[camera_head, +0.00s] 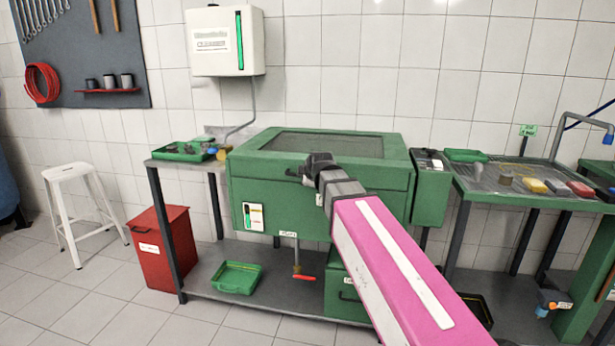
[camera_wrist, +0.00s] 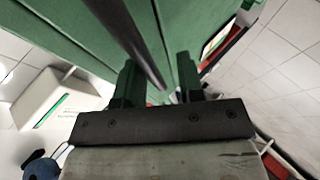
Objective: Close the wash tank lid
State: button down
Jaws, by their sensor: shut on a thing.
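The green wash tank (camera_head: 300,209) stands against the tiled wall in the middle of the head view. Its lid (camera_head: 385,150), green with a dark panel (camera_head: 325,144) in the top, lies down over the tank. I cannot tell whether a small gap is left under its front edge. My gripper (camera_head: 312,166) is at the lid's front edge. In the wrist view, its two fingers (camera_wrist: 156,80) are on either side of a dark handle bar (camera_wrist: 122,32), and it is shut on that bar. My wrist hides part of the lid's front.
A side table with a green tray (camera_head: 182,151) is left of the tank. A green bench (camera_head: 480,184) with several small parts is on the right. A red bin (camera_head: 160,250) and white stool (camera_head: 72,175) stand left. A white wall box (camera_head: 210,45) hangs above.

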jog(key=shift+s+f, duration=0.4)
jog(key=shift+f, duration=0.15)
jog(key=c, duration=1.1)
grip_release()
jog(key=shift+w+r, duration=0.1)
jog(key=v, duration=1)
jog(key=shift+r, duration=0.45)
jog(key=shift+f, duration=0.1)
